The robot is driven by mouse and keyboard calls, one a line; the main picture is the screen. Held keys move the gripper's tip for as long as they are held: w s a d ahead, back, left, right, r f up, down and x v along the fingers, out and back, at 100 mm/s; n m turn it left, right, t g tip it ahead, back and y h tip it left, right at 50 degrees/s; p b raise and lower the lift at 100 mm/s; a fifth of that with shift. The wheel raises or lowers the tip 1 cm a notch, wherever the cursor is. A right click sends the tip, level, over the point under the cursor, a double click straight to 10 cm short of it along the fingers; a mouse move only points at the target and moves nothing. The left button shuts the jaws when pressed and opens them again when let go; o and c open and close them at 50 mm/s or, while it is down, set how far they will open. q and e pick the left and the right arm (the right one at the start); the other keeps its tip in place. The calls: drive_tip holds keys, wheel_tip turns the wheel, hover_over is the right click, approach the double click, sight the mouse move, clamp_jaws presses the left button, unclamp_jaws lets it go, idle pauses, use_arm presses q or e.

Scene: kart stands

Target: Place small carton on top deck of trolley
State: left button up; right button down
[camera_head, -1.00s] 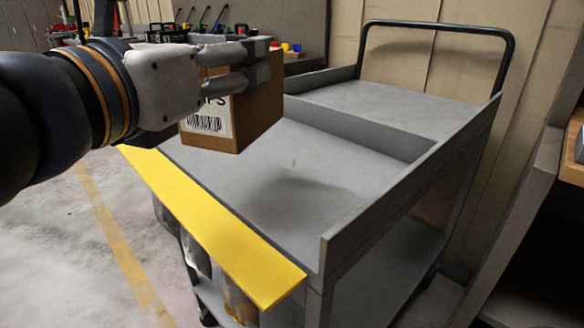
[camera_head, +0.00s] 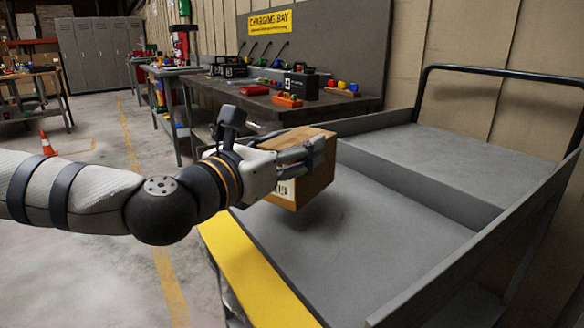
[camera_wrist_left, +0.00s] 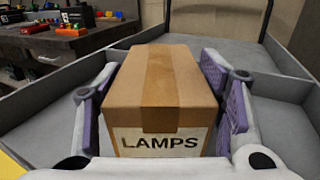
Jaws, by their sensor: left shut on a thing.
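The small carton (camera_head: 308,178) is a brown cardboard box with a white label. In the left wrist view the carton (camera_wrist_left: 160,85) shows tape along its top and the word LAMPS. My left gripper (camera_head: 300,152) is shut on it, with a finger on each side. A dark shadow lies on the deck beneath; whether the carton touches the deck I cannot tell. My right gripper is not in view.
The trolley has raised side walls, a divider (camera_head: 420,190), a yellow front edge (camera_head: 250,275) and a black handle (camera_head: 500,72). The deck right of the carton is bare. A workbench (camera_head: 345,108) with tools stands behind. An orange cone (camera_head: 46,143) stands far left.

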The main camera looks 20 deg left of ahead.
use_arm(q)
drive_tip(key=shift+w+a+f+b, duration=0.1)
drive_tip(key=shift+w+f+b, duration=0.15)
drive_tip(key=shift+f, duration=0.7)
drive_tip(key=shift+w+f+b, duration=0.15)
drive_tip(key=shift+f+b, duration=0.05)
drive_tip(key=shift+f, duration=0.75)
drive_tip(key=shift+f, duration=0.15)
drive_tip(key=o, duration=1.6)
